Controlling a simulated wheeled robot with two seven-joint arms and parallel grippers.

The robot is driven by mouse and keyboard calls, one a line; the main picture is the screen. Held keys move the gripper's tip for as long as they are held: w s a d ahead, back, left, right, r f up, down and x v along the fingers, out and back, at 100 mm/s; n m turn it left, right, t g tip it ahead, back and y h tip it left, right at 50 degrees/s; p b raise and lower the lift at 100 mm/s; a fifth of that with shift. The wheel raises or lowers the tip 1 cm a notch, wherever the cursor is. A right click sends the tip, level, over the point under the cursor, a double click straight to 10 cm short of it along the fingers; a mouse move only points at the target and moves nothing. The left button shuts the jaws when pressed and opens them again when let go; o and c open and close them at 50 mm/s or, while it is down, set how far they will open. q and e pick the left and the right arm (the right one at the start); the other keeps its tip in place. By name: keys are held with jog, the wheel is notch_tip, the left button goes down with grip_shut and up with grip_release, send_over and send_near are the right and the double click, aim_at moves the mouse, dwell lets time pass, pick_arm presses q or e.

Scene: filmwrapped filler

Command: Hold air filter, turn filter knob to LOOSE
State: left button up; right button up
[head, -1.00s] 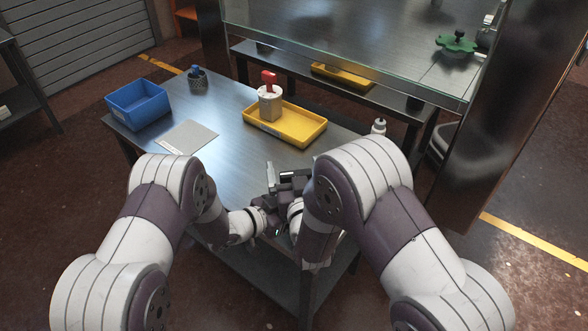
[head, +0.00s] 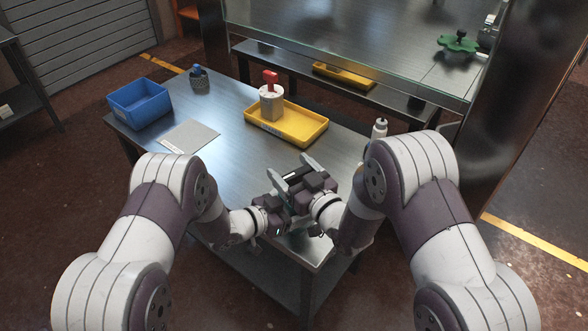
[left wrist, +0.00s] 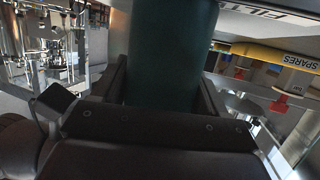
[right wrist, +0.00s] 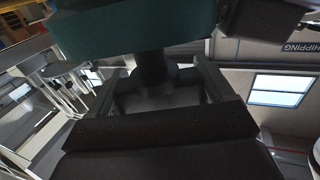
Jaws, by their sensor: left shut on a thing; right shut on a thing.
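The air filter shows in the left wrist view as a dark green cylinder (left wrist: 172,50) between the fingers of my left gripper (left wrist: 165,95), which is shut on it. In the right wrist view its green body (right wrist: 135,32) is above a dark round knob (right wrist: 152,72). My right gripper (right wrist: 160,90) is shut on this knob. In the head view my left gripper (head: 272,200) and my right gripper (head: 305,180) are close together over the table's front part; I cannot make out the filter there. No LOOSE mark is readable.
A glass-fronted cabinet (head: 350,50) stands behind. The table's middle is clear.

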pick_arm(q)
jog(key=shift+s+f, duration=0.1)
pick_arm(e)
jog(key=n+g+y, duration=0.4)
jog(key=g+y, duration=0.1)
jog(key=shift+s+a+n, duration=0.15)
jog(key=shift+a+n, duration=0.05)
jog(key=shift+n, duration=0.2)
jog(key=shift+s+a+n+g+y, duration=0.15)
jog(key=shift+n+g+y, duration=0.3)
jog(key=shift+n+g, duration=0.55)
jog(key=shift+s+n+g+y, duration=0.1)
jog(key=shift+n+g+y, duration=0.45)
jog(key=shift+g, duration=0.85)
jog(key=shift+s+a+n+g+y, duration=0.15)
jog(key=shift+n+g+y, duration=0.25)
jog(key=shift+n+g, duration=0.65)
jog(key=shift+g, duration=0.25)
jog(key=o, duration=0.9)
jog(key=d, duration=0.4)
jog(key=s+d, duration=0.1)
jog(key=d, duration=0.7)
jog(key=shift+s, duration=0.4)
